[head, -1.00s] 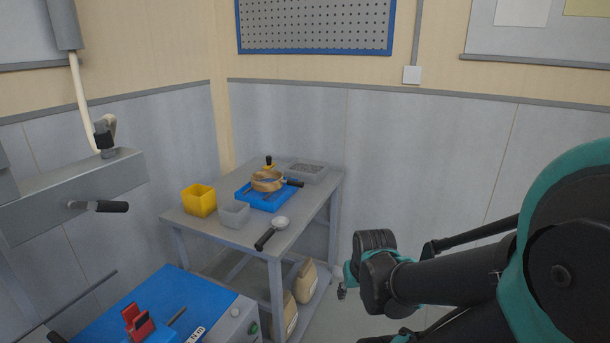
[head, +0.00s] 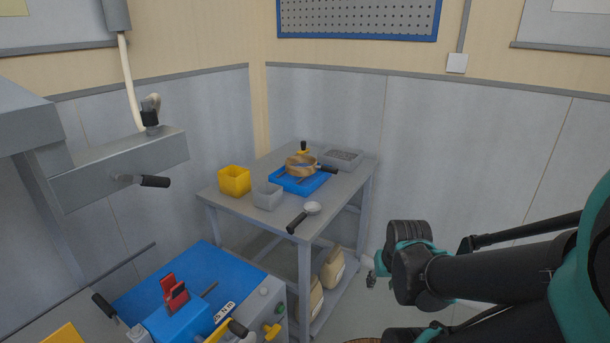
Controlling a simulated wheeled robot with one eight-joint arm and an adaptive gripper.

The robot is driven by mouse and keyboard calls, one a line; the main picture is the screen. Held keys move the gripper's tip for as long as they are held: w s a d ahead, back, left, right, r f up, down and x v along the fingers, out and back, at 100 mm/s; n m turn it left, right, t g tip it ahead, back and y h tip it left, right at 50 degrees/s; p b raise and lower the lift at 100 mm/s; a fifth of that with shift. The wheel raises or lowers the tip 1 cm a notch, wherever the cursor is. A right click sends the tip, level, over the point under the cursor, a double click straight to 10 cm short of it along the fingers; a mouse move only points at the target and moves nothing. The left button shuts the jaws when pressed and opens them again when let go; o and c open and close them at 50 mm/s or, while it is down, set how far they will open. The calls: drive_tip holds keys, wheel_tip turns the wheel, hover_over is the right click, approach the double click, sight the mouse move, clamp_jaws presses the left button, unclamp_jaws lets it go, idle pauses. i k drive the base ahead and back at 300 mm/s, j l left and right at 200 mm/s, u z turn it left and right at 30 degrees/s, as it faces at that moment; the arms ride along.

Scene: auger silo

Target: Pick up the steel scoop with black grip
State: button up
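The steel scoop with black grip (head: 311,209) lies near the front right edge of the grey table. Its round steel bowl points to the back right and its black grip (head: 297,222) points to the front left. My gripper (head: 370,280) is at the end of my arm, right of the table and apart from the scoop. It is small and partly hidden by the wrist, so I cannot tell whether its fingers are open or shut.
The grey table (head: 237,207) also holds a yellow bin (head: 235,181), a grey bin (head: 267,196), a blue tray (head: 285,185) with a wooden ring-shaped sieve (head: 300,166), and a grey tray (head: 342,158). A blue-topped machine (head: 215,262) stands in front left. Sacks (head: 333,268) sit on the lower shelf.

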sight(311, 208)
drive_tip(key=k+j+u, duration=0.15)
drive_tip(key=u, duration=0.25)
drive_tip(key=k+j+u, duration=0.1)
drive_tip(key=j+u, duration=0.2)
drive_tip(key=u, duration=0.15)
drive_tip(key=k+j+u, duration=0.1)
drive_tip(key=j+u, duration=0.15)
drive_tip(key=u, duration=0.15)
